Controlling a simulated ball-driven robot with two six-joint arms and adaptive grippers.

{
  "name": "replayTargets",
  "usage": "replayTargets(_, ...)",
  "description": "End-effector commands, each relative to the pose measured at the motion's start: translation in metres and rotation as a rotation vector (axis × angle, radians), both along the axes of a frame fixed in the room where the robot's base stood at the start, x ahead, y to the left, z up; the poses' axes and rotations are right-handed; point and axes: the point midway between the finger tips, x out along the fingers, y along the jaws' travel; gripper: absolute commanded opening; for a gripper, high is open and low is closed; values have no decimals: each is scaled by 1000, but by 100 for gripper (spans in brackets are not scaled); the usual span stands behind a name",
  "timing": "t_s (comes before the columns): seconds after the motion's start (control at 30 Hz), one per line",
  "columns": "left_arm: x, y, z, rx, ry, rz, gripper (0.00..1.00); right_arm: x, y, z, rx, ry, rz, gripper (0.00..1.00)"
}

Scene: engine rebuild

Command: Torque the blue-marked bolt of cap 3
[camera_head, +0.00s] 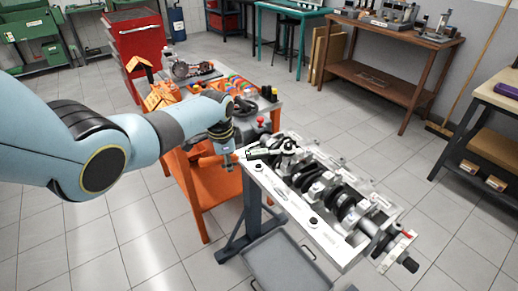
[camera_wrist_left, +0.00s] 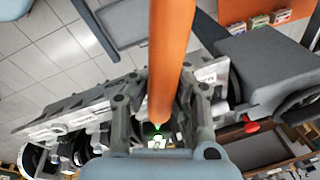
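The engine block (camera_head: 340,258) lies on its stand with the crankshaft (camera_head: 345,203) and its row of caps facing up. I cannot make out which cap is number 3 or see a blue mark. My left gripper (camera_head: 228,167) points down just left of that end. In the left wrist view its fingers (camera_wrist_left: 172,88) stand apart with an orange bar (camera_wrist_left: 172,45) showing between them. I cannot tell whether they touch it. My right gripper is out of view.
An orange cart (camera_head: 190,205) with tools, a red knob (camera_head: 260,120) and a black ring-shaped part (camera_head: 244,106) stands left of and behind the block. A grey tray (camera_head: 285,262) sits low under the stand. Tiled floor is open to the right.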

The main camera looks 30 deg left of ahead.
Motion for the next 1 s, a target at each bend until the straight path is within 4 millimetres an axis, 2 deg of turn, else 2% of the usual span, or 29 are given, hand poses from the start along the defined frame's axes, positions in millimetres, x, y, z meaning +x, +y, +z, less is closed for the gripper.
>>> replayTargets(0.63, -7, -10, 2, 0, -5, 75, 0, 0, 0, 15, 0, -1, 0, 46)
replayTargets(1.0, -12, -17, 1, -2, -4, 119, 0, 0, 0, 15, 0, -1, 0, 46)
